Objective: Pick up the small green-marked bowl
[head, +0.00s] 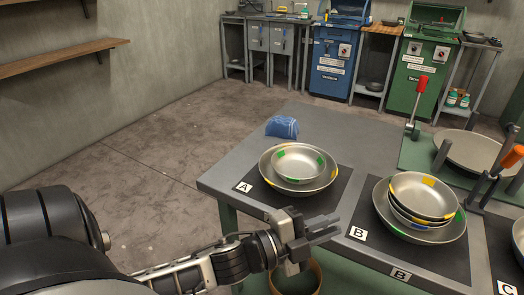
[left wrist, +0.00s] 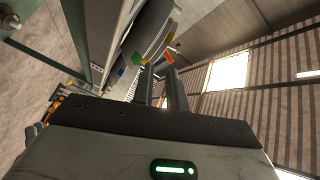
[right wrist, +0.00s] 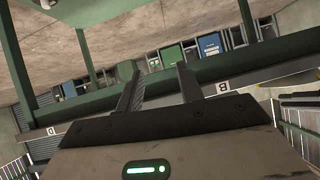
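The small green-marked bowl (head: 298,160) is a metal bowl with green patches on its rim. It sits inside a larger yellow-marked bowl (head: 302,190) on the dark mat labelled A, at the table's left end. My left gripper (head: 336,226) is in front of and below these bowls in the head view, near the table's front edge, apart from them. Its two fingers are apart and empty, as the left wrist view (left wrist: 160,72) also shows. My right gripper (right wrist: 158,76) shows in the right wrist view with fingers apart and nothing between them; it is outside the head view.
A stack of bowls (head: 421,197) stands on mat B, to the right. A green board (head: 416,156) with upright tools is at the back right.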

